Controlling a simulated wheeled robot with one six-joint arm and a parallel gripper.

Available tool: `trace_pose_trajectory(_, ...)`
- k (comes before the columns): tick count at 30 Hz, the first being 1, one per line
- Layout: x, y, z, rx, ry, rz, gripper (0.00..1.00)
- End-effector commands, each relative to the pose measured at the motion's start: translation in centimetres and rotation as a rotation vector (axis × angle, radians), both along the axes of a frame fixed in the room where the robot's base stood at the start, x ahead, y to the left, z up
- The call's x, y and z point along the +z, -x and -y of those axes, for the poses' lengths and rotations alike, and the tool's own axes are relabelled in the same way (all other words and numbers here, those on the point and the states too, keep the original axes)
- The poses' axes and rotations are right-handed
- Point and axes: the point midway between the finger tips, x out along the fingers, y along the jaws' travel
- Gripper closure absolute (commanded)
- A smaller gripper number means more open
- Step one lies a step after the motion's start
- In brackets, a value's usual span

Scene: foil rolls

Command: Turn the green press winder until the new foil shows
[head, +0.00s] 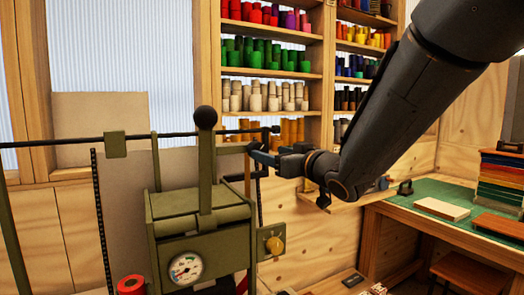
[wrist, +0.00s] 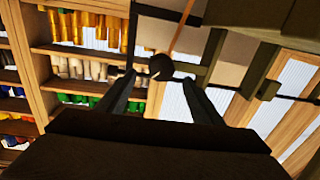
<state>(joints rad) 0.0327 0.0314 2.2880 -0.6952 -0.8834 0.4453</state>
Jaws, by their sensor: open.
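The green press (head: 200,235) stands at the lower left in the head view, with a round gauge on its front and an upright lever topped by a black ball (head: 205,117). A dark horizontal rod (head: 70,139) runs across its top and ends in a small dark knob (head: 275,129). Which part is the winder I cannot tell for sure. My gripper (head: 256,154) is open just below the rod's right end. In the wrist view my gripper (wrist: 160,92) shows a dark round knob (wrist: 161,66) between and beyond its fingertips. I cannot tell whether they touch. Foil on the press is not clearly visible.
A yellow knob (head: 275,245) on a green plate is at the press's right side. A red roll (head: 130,285) is at the lower left. Shelves of coloured rolls (head: 265,70) stand behind. A bench with a green mat (head: 430,190) is at right.

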Motion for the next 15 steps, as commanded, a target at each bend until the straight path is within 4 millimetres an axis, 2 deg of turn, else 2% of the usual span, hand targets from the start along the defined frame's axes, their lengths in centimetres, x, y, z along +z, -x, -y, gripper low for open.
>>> trace_pose_trajectory(9,0.0,-3.9,-2.2,0.001,0.002,-0.004,0.4)
trace_pose_trajectory(15,-0.1,-5.1,-2.6,-0.003,0.0,-0.003,0.4)
